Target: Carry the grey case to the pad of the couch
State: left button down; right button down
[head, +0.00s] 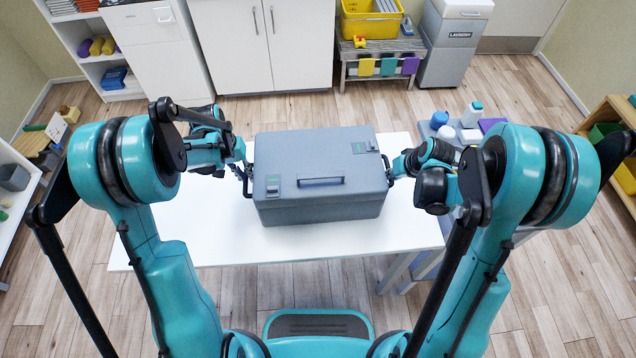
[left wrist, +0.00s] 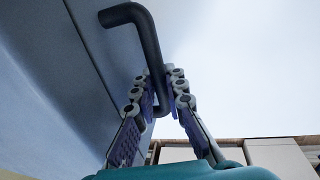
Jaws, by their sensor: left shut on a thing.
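The grey case (head: 318,185) is a wide, closed box with two latches and a dark handle on its lid. It is over the white table (head: 290,238); I cannot tell if it touches the top. My left gripper (head: 245,175) is at the case's left side, shut on its dark side handle. In the left wrist view the gripper's fingers (left wrist: 162,95) close around the bent black handle (left wrist: 150,45), beside the case wall (left wrist: 45,90). My right gripper (head: 394,172) is at the case's right side; its fingers are too small and hidden to read. I cannot make out a padded couch.
A low stand with bottles (head: 472,115) is right of the table. White cabinets (head: 262,45), a bench with a yellow crate (head: 371,22) and a grey laundry bin (head: 452,45) line the back. Shelves stand at both sides. Bare wooden floor (head: 285,108) lies behind the table.

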pick_arm(q)
jog(key=shift+r, duration=0.1)
